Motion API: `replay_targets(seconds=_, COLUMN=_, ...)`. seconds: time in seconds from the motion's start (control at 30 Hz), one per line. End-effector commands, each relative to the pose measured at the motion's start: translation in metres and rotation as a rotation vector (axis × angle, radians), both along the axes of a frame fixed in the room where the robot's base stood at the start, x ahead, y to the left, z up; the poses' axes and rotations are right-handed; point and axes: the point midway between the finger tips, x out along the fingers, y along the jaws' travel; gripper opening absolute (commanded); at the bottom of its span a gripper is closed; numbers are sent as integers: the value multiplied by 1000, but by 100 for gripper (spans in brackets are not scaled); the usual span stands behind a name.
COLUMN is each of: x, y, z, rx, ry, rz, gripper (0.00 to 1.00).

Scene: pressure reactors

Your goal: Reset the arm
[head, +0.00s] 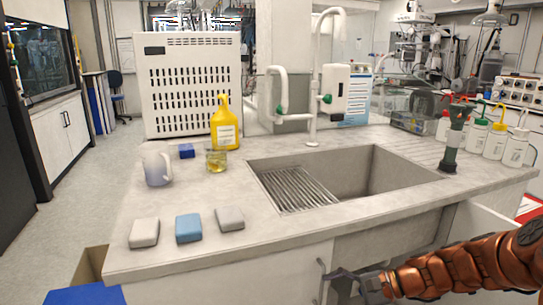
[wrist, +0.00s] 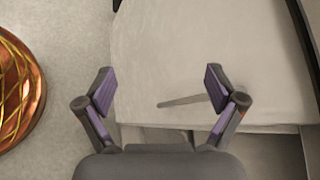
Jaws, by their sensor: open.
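My copper-coloured arm reaches in from the lower right in the head view. My dark gripper (head: 350,285) is low, in front of the cabinet (head: 215,285) under the sink counter and below its front edge. In the wrist view my gripper (wrist: 160,88) is open, its two purple-padded fingers wide apart with nothing between them. A thin bar-like handle (wrist: 182,101) on a pale surface shows beyond the fingers, apart from them. In the head view a handle (head: 320,272) is just left of the gripper.
The counter (head: 180,250) holds a mug (head: 157,167), a beaker (head: 216,160), a yellow bottle (head: 225,128), three sponge-like blocks (head: 189,228) and several wash bottles (head: 495,140). The sink (head: 375,175) is in its middle. An open drawer (head: 485,225) is at right. Floor (head: 75,190) is clear at left.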

Motion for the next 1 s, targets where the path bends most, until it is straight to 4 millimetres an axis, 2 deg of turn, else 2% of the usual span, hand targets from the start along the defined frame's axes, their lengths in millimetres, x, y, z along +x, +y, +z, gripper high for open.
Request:
replay_targets(seconds=0.03, x=-12, y=11, z=27, rx=-36, ry=-23, rz=57, gripper=94)
replay_targets(seconds=0.23, x=-67, y=41, z=78, rx=-180, ry=-85, rz=269, gripper=94)
replay_targets(seconds=0.47, x=-128, y=52, z=129, rx=-356, ry=-151, rz=491, gripper=94)
replay_targets(seconds=0.77, x=-201, y=36, z=190, rx=-596, ry=-213, rz=739, gripper=94)
replay_targets(seconds=1.0, x=-250, y=5, z=239, rx=-791, ry=-248, rz=898, gripper=94)
